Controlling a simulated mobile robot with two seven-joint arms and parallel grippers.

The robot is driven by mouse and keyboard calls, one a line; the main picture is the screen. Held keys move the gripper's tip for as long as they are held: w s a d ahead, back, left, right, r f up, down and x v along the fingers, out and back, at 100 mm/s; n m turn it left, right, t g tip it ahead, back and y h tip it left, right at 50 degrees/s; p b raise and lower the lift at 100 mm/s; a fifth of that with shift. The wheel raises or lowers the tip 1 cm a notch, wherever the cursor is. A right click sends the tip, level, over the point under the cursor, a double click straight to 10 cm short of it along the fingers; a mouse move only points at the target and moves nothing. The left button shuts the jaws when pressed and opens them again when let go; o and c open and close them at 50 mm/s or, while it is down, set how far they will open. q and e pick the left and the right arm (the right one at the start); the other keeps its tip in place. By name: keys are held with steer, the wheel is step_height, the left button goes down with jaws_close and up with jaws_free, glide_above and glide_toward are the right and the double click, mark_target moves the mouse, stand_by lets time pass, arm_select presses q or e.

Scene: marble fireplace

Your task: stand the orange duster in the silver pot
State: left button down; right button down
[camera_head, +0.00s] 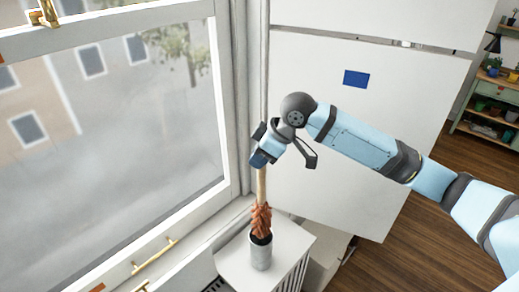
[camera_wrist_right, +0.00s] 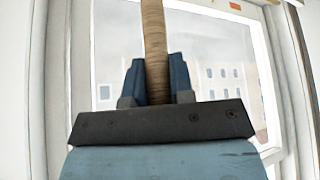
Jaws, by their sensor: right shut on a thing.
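The orange duster (camera_head: 261,219) is upright with its feathery head down, at the mouth of the silver pot (camera_head: 260,252). The lower tip of the head appears to be at or inside the rim; how deep it reaches is hidden. My right gripper (camera_head: 259,158) is shut on the duster's wooden handle above the head. In the right wrist view the handle (camera_wrist_right: 154,40) runs up between the two blue fingers (camera_wrist_right: 157,82). My left gripper is in neither view.
The pot stands on a small white cabinet top (camera_head: 291,243) by the window. A window (camera_head: 110,120) with brass handles (camera_head: 155,256) is on the left. A large white panel (camera_head: 345,130) stands behind my right arm. A shelf with pots (camera_head: 490,105) is at the far right.

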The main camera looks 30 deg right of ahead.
mark_target(260, 185)
steer(key=shift+f+b, duration=0.8)
steer(key=shift+f, duration=2.65)
steer(key=shift+f+b, duration=0.3)
steer(key=shift+f, duration=0.85)
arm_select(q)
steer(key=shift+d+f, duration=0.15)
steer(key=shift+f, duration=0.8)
arm_select(e)
steer(key=shift+f, duration=0.4)
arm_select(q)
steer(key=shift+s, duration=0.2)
